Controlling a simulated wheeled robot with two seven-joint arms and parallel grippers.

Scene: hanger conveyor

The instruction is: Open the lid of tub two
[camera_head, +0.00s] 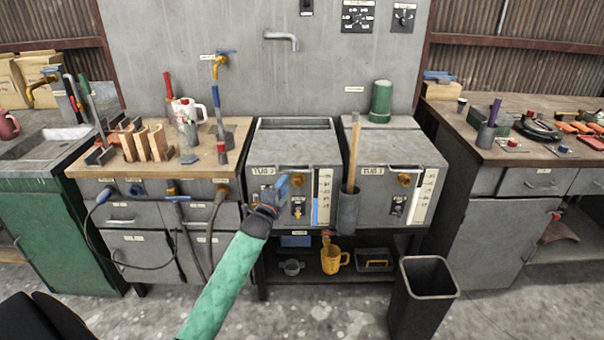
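Two grey metal tubs stand side by side in the middle: the left tub (292,149) and the right tub (392,150). Each has a small "TUB" label on its front, with a number too small to read surely. Both flat tops look closed; a narrow recessed strip shows behind the left one. My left gripper (277,193) is in front of the left tub's front panel, below its top edge. A blue piece shows at its fingertips; I cannot tell what it is, nor whether the fingers are open or touching the tub. My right gripper is not in view.
A grey holder (347,211) with an upright wooden stick stands between the tubs' fronts. A green cylinder (382,101) stands behind the right tub. A yellow jug (333,259) is on the shelf below. A dark bin (424,294) stands at front right. Cluttered benches flank both sides.

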